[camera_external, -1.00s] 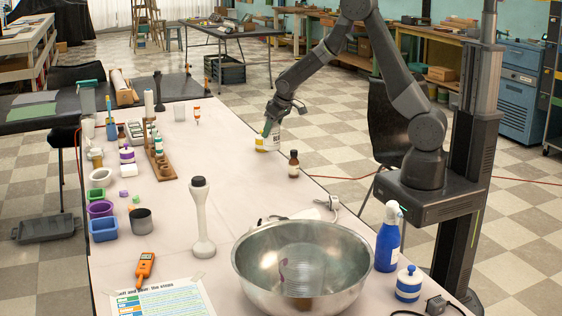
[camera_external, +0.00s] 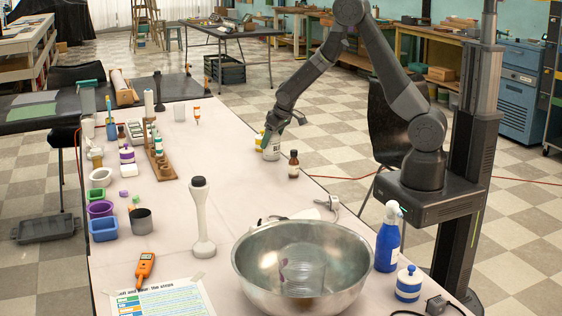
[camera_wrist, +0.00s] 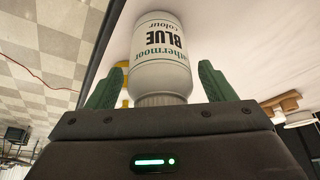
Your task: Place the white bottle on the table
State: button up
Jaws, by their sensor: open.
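The white bottle (camera_external: 272,151), with dark "BLUE colour" lettering, stands upright at the right edge of the pale table (camera_external: 235,215) and appears to rest on it. In the wrist view the white bottle (camera_wrist: 160,60) has its cap end toward my gripper. My gripper (camera_external: 270,137) is at the top of the bottle. Its two green fingers (camera_wrist: 158,88) are open, one on each side of the bottle's neck, with gaps showing. The bottle's contact with the table is small and hard to see.
A yellow item (camera_external: 258,142) is just behind and left of the bottle. A brown bottle (camera_external: 294,165) stands close on the right. A wooden rack (camera_external: 168,168) is further left, with bare table between. A steel bowl (camera_external: 250,275) is in front.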

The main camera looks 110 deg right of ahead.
jog(key=shift+r, duration=0.1)
jog(key=shift+r, duration=0.2)
jog(key=v, duration=1.1)
jog(key=shift+s+a+r, duration=0.15)
jog(key=shift+s+r, duration=0.05)
jog(key=shift+r, duration=0.1)
jog(key=shift+o, duration=0.4)
